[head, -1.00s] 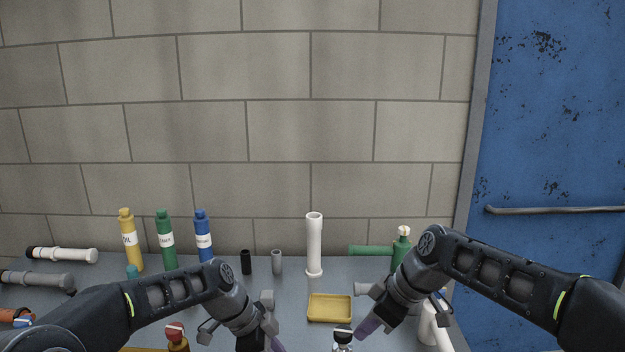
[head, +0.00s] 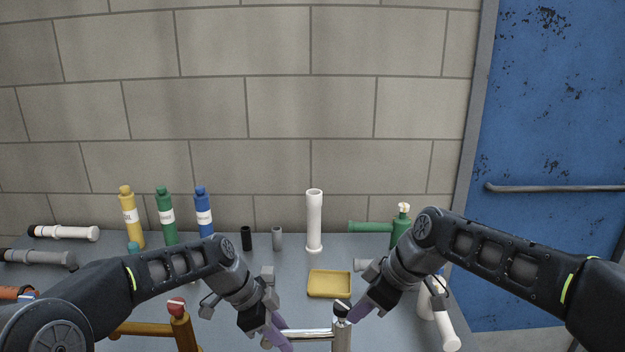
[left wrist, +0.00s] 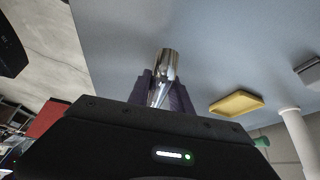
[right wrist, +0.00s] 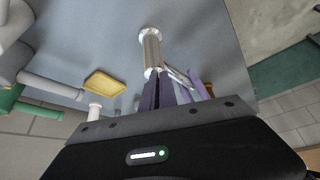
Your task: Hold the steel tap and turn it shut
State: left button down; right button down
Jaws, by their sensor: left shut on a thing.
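The steel tap (head: 341,336) stands at the bottom edge of the head view, with a black-and-white top and a shiny horizontal arm reaching left. My left gripper (head: 279,338) is shut on the end of that arm; in the left wrist view, shiny steel (left wrist: 167,63) shows between and beyond the fingers. My right gripper (head: 356,310) is close beside the tap's top. In the right wrist view, the tap's column and round base (right wrist: 150,48) lie just beyond its fingertips. Whether the right fingers touch or enclose the top is unclear.
A brass tap with a red top (head: 177,308) stands at left. A yellow tray (head: 329,284) lies behind the steel tap, with a white upright pipe (head: 314,222) further back. Bottles (head: 166,218) and lying pipes (head: 63,232) fill the left. A green valve (head: 400,226) stands at right.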

pick_arm(q)
jog(key=shift+d+r, duration=0.15)
jog(key=shift+d, duration=0.05)
pick_arm(e)
jog(key=shift+s, duration=0.15)
pick_arm(q)
jog(key=shift+a, duration=0.1)
pick_arm(e)
jog(key=shift+s+d, duration=0.2)
dwell(0.4)
jog(key=shift+r, duration=0.1)
jog(key=shift+r, duration=2.95)
jog(key=w, duration=0.1)
jog(key=w+d+r, duration=0.1)
jog(key=shift+w, duration=0.3)
jog(key=shift+r, duration=0.1)
